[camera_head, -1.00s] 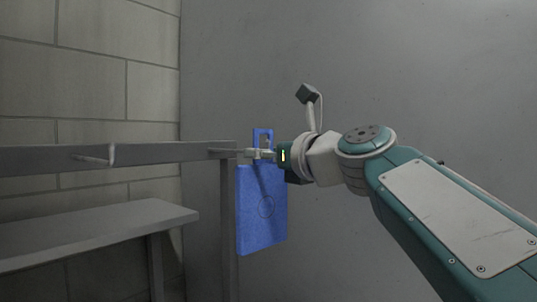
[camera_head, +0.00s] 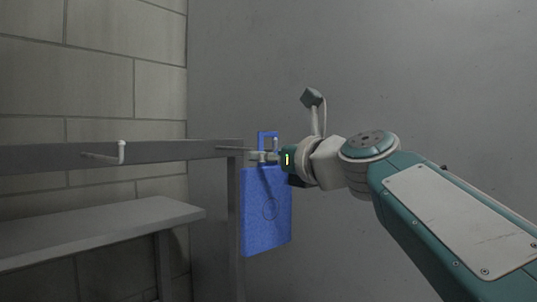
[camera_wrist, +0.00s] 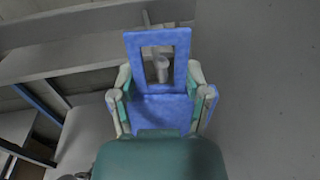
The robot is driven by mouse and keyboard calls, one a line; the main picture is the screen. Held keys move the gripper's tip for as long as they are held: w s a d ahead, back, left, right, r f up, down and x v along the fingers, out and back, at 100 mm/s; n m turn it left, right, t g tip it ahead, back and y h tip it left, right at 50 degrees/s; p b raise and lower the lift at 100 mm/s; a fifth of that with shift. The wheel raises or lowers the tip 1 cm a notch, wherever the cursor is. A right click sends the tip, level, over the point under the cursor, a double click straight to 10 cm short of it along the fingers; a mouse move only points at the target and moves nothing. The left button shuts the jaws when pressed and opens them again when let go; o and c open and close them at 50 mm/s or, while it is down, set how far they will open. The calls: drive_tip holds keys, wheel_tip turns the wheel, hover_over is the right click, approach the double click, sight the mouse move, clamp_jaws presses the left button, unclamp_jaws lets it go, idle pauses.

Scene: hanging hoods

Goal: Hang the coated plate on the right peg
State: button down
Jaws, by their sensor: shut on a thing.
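The coated plate (camera_head: 266,215) is a blue slab that hangs upright below a rectangular handle loop (camera_head: 261,134). My gripper (camera_head: 262,156) is shut on it just under the loop. In the wrist view, the fingers sit on both sides of the plate (camera_wrist: 160,110), below the loop's window. The right peg (camera_head: 229,148) sticks out from the rail's right end toward the plate. In the wrist view, the peg's end (camera_wrist: 162,70) shows inside the window. I cannot tell how far it passes through. The left peg (camera_head: 103,156) is bare, with an upturned tip.
The grey rail (camera_head: 170,150) runs across the left, on a post (camera_head: 235,220) close beside the plate. A grey shelf (camera_head: 110,228) lies below it. A block wall (camera_head: 105,90) stands behind at left, and a plain grey wall (camera_head: 420,80) fills the right.

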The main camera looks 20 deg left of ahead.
drive_tip(key=shift+f, duration=0.9)
idle(0.3)
unclamp_jaws()
